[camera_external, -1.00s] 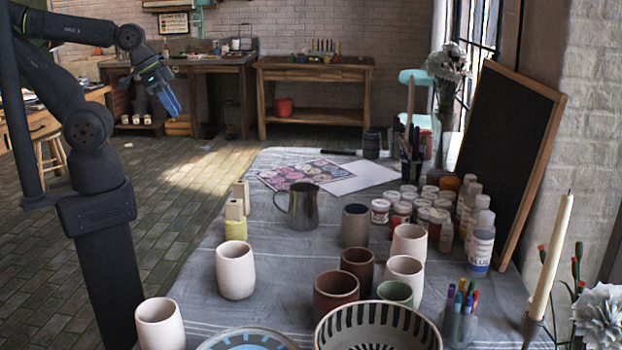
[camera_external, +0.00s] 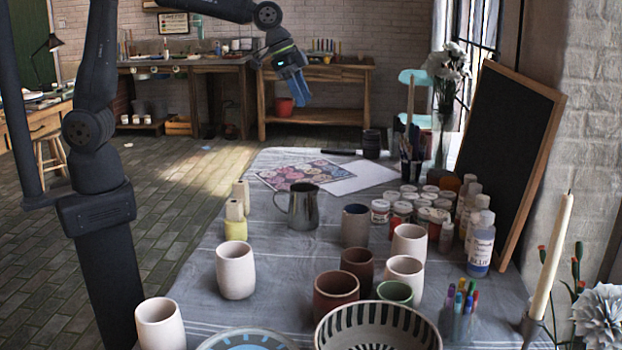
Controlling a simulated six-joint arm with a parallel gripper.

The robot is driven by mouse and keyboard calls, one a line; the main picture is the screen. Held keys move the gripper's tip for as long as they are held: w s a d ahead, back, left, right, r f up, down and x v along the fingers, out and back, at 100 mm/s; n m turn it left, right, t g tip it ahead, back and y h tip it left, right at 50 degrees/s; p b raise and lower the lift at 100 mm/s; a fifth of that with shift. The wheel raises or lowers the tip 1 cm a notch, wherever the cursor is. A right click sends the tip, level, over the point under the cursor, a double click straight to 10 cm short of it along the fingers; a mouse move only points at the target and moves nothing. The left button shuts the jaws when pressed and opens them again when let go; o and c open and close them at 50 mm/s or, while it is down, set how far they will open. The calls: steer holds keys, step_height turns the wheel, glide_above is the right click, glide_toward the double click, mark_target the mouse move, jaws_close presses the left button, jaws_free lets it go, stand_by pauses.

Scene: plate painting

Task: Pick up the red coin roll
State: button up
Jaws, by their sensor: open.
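I cannot make out a red coin roll anywhere in view. My gripper (camera_external: 300,99) has blue fingers and hangs high above and beyond the table's far edge, pointing down. It is open and I see nothing in it. It is well apart from everything on the table.
A metal pitcher (camera_external: 303,207), several clay cups (camera_external: 235,270), paint jars, bottles (camera_external: 481,248) and a striped bowl (camera_external: 378,326) crowd the table. A candle (camera_external: 552,258) and a chalkboard (camera_external: 512,155) stand at the right. The cloth near the left edge is partly clear.

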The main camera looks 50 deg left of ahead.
steer(key=w+d+f+m, duration=0.1)
steer(key=w+d+f, duration=0.4)
steer(key=d, duration=0.3)
steer(key=m+g, duration=0.1)
steer(key=m, duration=0.1)
glide_toward(395, 219)
steer(key=shift+h, duration=0.3)
steer(key=f, duration=0.2)
steer(key=w+f, duration=0.1)
steer(key=d+f, duration=0.1)
steer(key=f, duration=0.1)
steer(key=shift+w+f, duration=0.3)
steer(key=shift+w, duration=0.1)
steer(key=shift+s+x, duration=0.15)
steer(key=shift+x, duration=1.15)
steer(key=shift+s+x, duration=0.2)
steer(key=shift+x, duration=1.15)
steer(key=shift+d, duration=0.15)
jaws_close()
steer(key=shift+r, duration=0.1)
